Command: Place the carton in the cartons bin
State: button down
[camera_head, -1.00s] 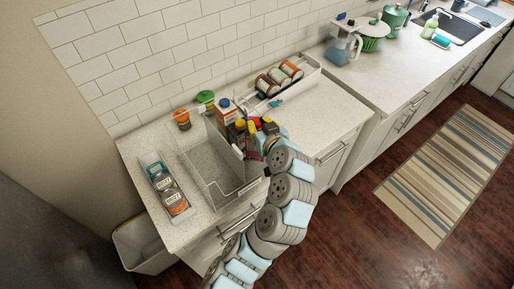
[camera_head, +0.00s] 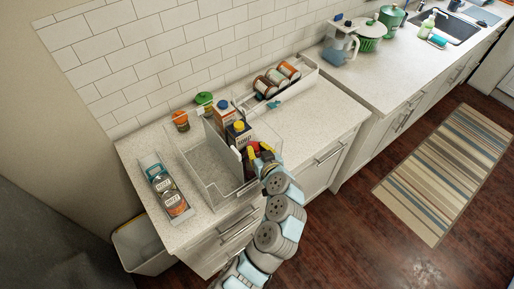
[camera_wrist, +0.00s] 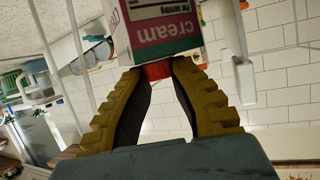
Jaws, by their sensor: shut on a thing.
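The cream carton (camera_wrist: 165,28), white, pink and green with a red cap (camera_wrist: 157,71), fills the top of the wrist view. My gripper (camera_wrist: 158,72) is shut on that cap, one yellow finger on each side. In the head view my gripper (camera_head: 262,150) is at the right side of the clear-walled bin (camera_head: 212,188), and the carton (camera_head: 249,164) shows only as a narrow dark strip beneath it. Whether its base touches anything is hidden. A dark carton with a yellow cap (camera_head: 239,135) and an orange-white carton with a blue cap (camera_head: 224,113) stand in the bin's right part.
The bin's left part is empty. Orange-lidded (camera_head: 181,121) and green-lidded (camera_head: 204,99) jars stand near the wall.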

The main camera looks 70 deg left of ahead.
jog(key=c, duration=1.1)
grip_release()
jog(key=shift+w+a, duration=0.1)
jog(key=shift+r, duration=0.15)
jog(key=b+v, duration=0.2)
jog(key=v, duration=1)
